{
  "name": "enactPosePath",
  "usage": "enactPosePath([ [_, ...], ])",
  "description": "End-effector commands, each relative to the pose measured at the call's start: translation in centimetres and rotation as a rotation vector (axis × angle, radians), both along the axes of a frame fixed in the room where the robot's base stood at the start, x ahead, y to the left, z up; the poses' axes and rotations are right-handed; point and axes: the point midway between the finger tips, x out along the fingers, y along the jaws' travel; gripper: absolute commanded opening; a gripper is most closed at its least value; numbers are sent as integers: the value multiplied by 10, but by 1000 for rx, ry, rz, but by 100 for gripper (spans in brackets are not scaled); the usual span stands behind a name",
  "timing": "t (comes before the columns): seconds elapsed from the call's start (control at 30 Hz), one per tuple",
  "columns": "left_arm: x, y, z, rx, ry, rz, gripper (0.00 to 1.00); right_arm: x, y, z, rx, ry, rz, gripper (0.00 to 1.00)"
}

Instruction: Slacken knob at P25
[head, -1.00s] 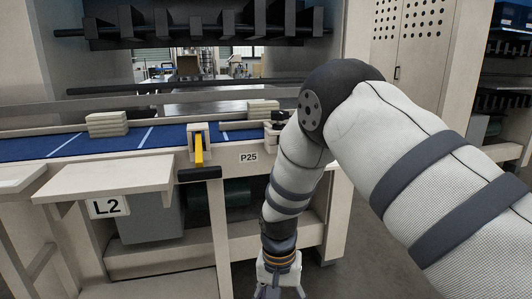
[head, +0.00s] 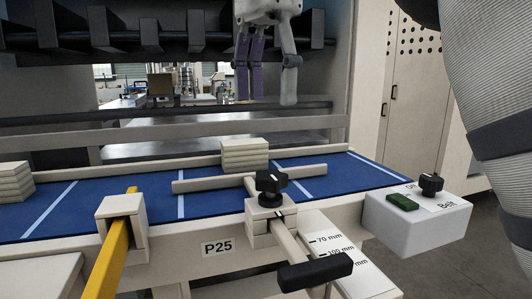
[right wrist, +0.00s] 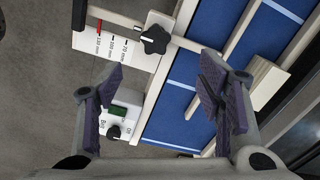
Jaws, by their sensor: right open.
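The black star-shaped knob (head: 271,182) sits on top of a cream clamp block, just right of the P25 label (head: 218,246). It also shows in the right wrist view (right wrist: 154,39), near the top, beyond the fingertips. My right gripper (head: 265,95) hangs above and behind the knob in the head view, fingers pointing down, clear of it. In the right wrist view its purple-padded fingers (right wrist: 165,95) are spread wide with nothing between them. My left gripper is not in view.
A rod with a black handle (head: 315,271) runs through the clamp beside a millimetre scale (head: 330,248). A Belt box (head: 418,222) with a green button and black dial stands right. A yellow lever (head: 109,258) is left. Stacked boards (head: 245,155) lie on the blue belt (head: 335,184).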

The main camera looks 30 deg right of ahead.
Motion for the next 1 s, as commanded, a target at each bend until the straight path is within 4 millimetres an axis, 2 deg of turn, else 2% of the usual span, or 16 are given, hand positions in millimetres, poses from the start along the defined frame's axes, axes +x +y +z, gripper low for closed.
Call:
enactPosePath([
  [0.13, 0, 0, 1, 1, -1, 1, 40, -2, 1, -3, 0, 0, -1, 61],
  [0.27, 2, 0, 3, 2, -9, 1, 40, -4, 0, -22, 0, 0, -1, 61],
  [0.5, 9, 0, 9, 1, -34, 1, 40, -4, 1, -81, 0, -1, -1, 61],
  [0.63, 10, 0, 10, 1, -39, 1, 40, -3, 1, -105, 0, -2, 0, 61],
  [0.8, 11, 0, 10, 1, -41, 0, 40, -2, 1, -119, -1, -2, 0, 61],
  [1.0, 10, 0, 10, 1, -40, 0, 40, -2, 1, -120, -1, -2, 0, 61],
])
